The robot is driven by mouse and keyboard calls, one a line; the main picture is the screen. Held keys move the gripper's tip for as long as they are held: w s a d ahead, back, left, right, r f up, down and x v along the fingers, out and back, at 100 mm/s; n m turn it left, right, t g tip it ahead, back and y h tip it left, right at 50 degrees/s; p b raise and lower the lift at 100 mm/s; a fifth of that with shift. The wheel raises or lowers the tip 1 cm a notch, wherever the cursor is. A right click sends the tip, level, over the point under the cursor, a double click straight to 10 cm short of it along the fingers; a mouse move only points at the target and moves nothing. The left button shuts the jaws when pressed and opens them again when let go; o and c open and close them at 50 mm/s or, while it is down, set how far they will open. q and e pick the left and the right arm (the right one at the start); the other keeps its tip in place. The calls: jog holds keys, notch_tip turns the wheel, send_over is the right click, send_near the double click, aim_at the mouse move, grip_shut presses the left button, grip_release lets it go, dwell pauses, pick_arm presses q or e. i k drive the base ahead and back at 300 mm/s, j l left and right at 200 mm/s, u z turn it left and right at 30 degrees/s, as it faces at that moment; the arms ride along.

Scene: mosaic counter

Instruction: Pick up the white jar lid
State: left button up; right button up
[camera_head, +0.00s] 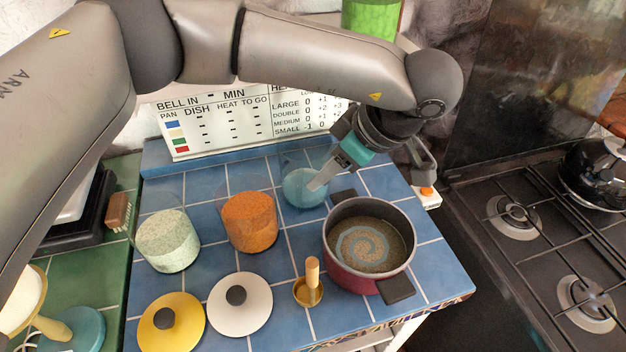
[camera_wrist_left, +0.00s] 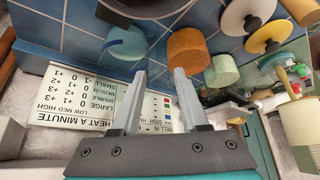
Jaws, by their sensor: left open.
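The white jar lid (camera_head: 225,312), a round disc with a dark knob on top, lies flat on the blue tiles at the front of the counter. It also shows near the top right of the left wrist view (camera_wrist_left: 233,18). My left gripper (camera_head: 319,184) is open, with nothing seen between its fingers, beside the jar with blue content at the back. It is well behind and to the right of the lid. In the left wrist view its two fingers (camera_wrist_left: 160,72) are spread apart. My right gripper is in neither view.
A yellow lid (camera_head: 160,338) lies left of the white one; a small brass pan (camera_head: 301,297) with a wooden handle stands to its right. Jars of orange (camera_head: 249,222) and pale green (camera_head: 167,241) content stand behind. A red pot (camera_head: 345,267) is at right, near the stove.

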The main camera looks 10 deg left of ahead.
aim_at(240, 304)
jog(key=u, duration=1)
